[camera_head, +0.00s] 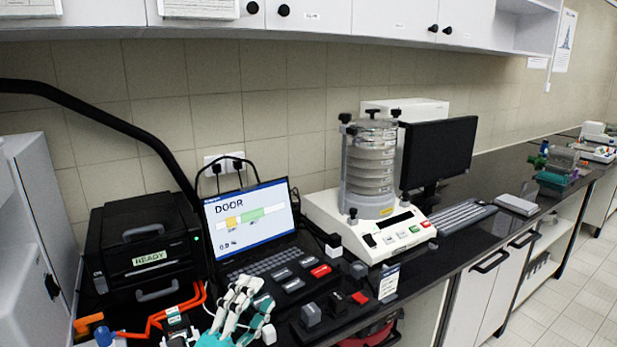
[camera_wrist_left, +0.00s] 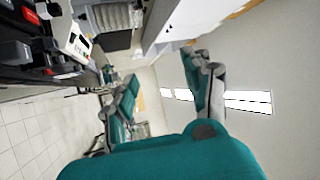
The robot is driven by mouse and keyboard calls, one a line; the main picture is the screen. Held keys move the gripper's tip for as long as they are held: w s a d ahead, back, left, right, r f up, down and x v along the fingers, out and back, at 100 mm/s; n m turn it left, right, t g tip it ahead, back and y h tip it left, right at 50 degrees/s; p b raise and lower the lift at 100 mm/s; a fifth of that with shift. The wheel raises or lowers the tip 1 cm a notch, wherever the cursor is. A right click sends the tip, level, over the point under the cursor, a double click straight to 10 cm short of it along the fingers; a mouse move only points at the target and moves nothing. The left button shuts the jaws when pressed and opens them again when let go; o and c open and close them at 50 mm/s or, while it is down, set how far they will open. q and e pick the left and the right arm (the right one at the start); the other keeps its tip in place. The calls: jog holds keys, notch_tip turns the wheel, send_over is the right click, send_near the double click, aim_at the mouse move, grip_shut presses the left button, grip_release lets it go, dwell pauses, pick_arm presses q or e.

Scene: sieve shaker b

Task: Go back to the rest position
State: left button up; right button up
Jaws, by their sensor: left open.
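My left gripper (camera_head: 252,291) shows at the bottom of the head view, over the front of the bench by the laptop. Its pale fingers point up and its teal body is cut by the lower edge. It is open, and nothing shows between its fingers. In the left wrist view its teal and grey fingers (camera_wrist_left: 155,80) stand apart. The sieve shaker (camera_head: 322,213) stands on the bench to the right, with a stack of clear sieves (camera_head: 370,170) upright on it. My right gripper does not show.
A laptop (camera_head: 248,216) reading DOOR and a black box (camera_head: 148,242) labelled READY stand behind my gripper. Small black, grey and red blocks (camera_head: 311,314) lie close to its right. A monitor (camera_head: 437,155) and keyboard (camera_head: 459,216) are farther right. Cabinets (camera_head: 400,20) hang above.

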pick_arm(q)
jog(key=s+a+f+n+g+y, duration=0.25)
jog(key=a+f+n+y, duration=0.25)
jog(key=f+n, duration=0.25)
jog(key=s+a+f+n+g+y, duration=0.2)
jog(key=a+f+n+g+y, duration=0.1)
jog(key=a+f+n+y, duration=0.4)
jog(key=s+f+n+g+h, duration=0.1)
jog(key=s+f+n+g, duration=0.1)
jog(key=s+f+g, duration=0.65)
jog(key=s+f+n+g+h, duration=0.1)
jog(key=s+f+n+g, duration=0.15)
jog(key=s+f, duration=0.7)
jog(key=s+f+b, duration=0.1)
jog(key=s+f, duration=0.2)
jog(key=f, duration=1)
jog(key=s+f, duration=0.3)
jog(key=f, duration=1)
jog(key=s+a+f+g, duration=0.2)
jog(key=s+f, duration=1.3)
jog(key=s, duration=0.1)
jog(key=shift+a+b, duration=0.25)
jog(key=shift+b, duration=0.05)
